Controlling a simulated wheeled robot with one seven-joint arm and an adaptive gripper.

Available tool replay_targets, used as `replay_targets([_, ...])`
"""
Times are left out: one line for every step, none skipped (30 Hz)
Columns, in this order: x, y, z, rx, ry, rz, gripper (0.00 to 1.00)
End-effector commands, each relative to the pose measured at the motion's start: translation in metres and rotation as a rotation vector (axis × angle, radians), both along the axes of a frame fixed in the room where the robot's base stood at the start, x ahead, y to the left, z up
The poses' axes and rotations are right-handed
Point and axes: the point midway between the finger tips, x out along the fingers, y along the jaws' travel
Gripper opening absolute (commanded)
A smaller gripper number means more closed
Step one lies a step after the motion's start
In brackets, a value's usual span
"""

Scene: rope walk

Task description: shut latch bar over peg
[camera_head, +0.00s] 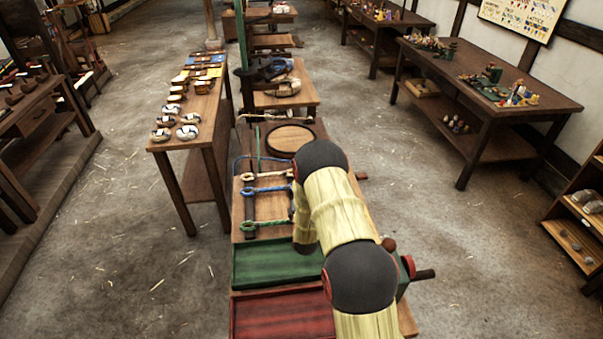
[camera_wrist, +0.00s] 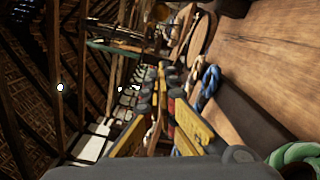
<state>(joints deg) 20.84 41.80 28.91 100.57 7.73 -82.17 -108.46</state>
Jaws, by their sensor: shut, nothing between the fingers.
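Three ropes, white (camera_head: 268,176), blue (camera_head: 268,190) and green (camera_head: 265,223), lie across a wooden board (camera_head: 270,207) in the head view. Dark upright strips (camera_head: 250,208) run under their ends. I cannot tell which part is the latch bar or the peg. In the head view my gripper is hidden behind my arm. In the wrist view my gripper (camera_wrist: 157,78) is shut and empty, with yellow fingers pointing up the picture. The blue rope (camera_wrist: 208,82) and green rope (camera_wrist: 295,153) show to its right, apart from the fingers, with a dark strip (camera_wrist: 242,112) beside them.
A green tray (camera_head: 272,262) and a red tray (camera_head: 282,316) lie in front of the board. A round wooden disc (camera_head: 290,139) lies behind it. A narrow table (camera_head: 190,115) stands left and a larger table (camera_head: 490,85) right.

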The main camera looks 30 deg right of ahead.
Motion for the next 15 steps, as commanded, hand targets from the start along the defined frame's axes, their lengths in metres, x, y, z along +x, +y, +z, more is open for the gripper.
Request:
replay_targets([0.005,-0.003,0.000,-0.001,-0.001,-0.001,0.00])
replay_targets([0.008,-0.005,0.000,-0.001,-0.002,0.000,0.00])
replay_targets([0.014,-0.008,0.000,-0.002,-0.003,0.000,0.00])
replay_targets([0.018,-0.010,0.000,-0.001,-0.002,0.000,0.00])
replay_targets([0.023,-0.013,0.000,-0.001,-0.002,0.000,0.00])
replay_targets([0.030,-0.017,0.000,-0.001,-0.003,0.000,0.00])
replay_targets([0.035,-0.020,0.000,-0.001,-0.003,0.000,0.00])
replay_targets([0.040,-0.023,0.000,-0.001,-0.003,0.000,0.00])
replay_targets([0.048,-0.027,0.000,0.000,-0.002,0.000,0.00])
replay_targets([0.053,-0.029,0.000,-0.001,-0.004,-0.001,0.00])
replay_targets([0.058,-0.032,0.000,0.000,-0.002,0.000,0.00])
replay_targets([0.065,-0.036,0.000,-0.001,-0.004,-0.001,0.00])
replay_targets([0.070,-0.039,0.000,-0.001,-0.004,-0.001,0.00])
replay_targets([0.075,-0.041,0.000,0.000,-0.002,0.000,0.00])
replay_targets([0.081,-0.045,0.000,0.000,-0.003,-0.001,0.00])
